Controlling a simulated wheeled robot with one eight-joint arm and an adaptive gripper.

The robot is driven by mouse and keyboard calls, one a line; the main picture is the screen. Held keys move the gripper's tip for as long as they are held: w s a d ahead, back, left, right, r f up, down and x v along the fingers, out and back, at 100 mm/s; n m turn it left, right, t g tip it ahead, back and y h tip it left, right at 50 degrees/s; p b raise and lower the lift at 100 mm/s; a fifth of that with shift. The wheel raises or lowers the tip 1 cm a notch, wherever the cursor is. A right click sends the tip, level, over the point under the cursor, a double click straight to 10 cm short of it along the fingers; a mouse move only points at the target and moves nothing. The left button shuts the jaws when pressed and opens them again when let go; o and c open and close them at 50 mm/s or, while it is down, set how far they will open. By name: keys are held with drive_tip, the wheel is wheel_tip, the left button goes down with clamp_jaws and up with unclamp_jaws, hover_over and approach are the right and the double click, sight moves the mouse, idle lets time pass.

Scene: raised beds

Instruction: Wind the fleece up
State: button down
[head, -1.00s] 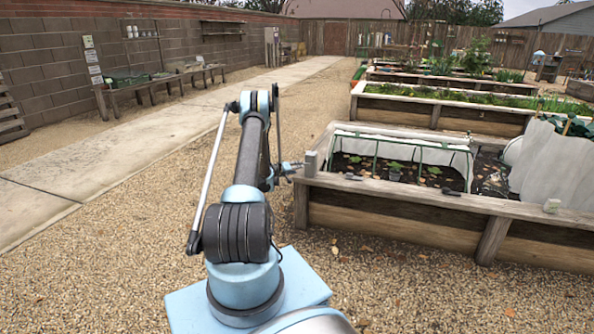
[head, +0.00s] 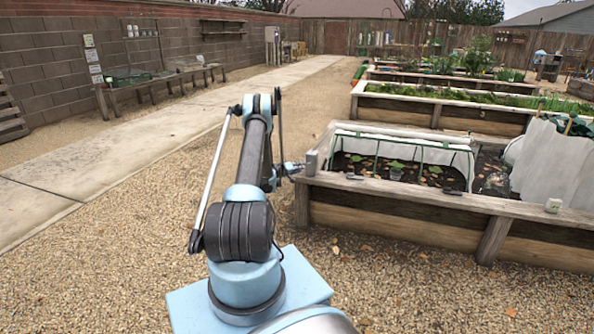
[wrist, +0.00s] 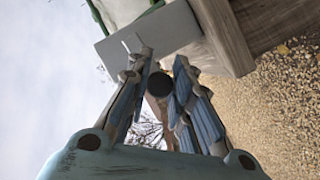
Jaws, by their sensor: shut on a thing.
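The white fleece (head: 402,138) lies as a narrow roll along the top of the green hoop frame (head: 375,155) over the near raised bed. The front below it is open, with soil and small plants showing. A grey box (head: 310,163) stands at the bed's near left corner; it shows as a grey plate (wrist: 150,35) in the wrist view. My gripper (head: 291,168) is just left of this box. In the wrist view my gripper (wrist: 160,64) has its fingers either side of a dark round knob (wrist: 159,84) and is shut on it. The knob's link to the box is hidden.
A white sheet (head: 550,165) hangs at the right of the same bed. The bed's wooden rim (head: 420,190) is close to my gripper. More raised beds (head: 440,105) stand behind. Gravel (head: 130,265) left and in front is clear.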

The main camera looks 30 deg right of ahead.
drive_tip(key=shift+f+n+h, duration=0.6)
drive_tip(key=shift+f+n, duration=0.15)
drive_tip(key=shift+n, duration=0.45)
drive_tip(key=c, duration=1.4)
unclamp_jaws()
drive_tip(key=shift+s, duration=0.1)
drive_tip(key=v, duration=1.2)
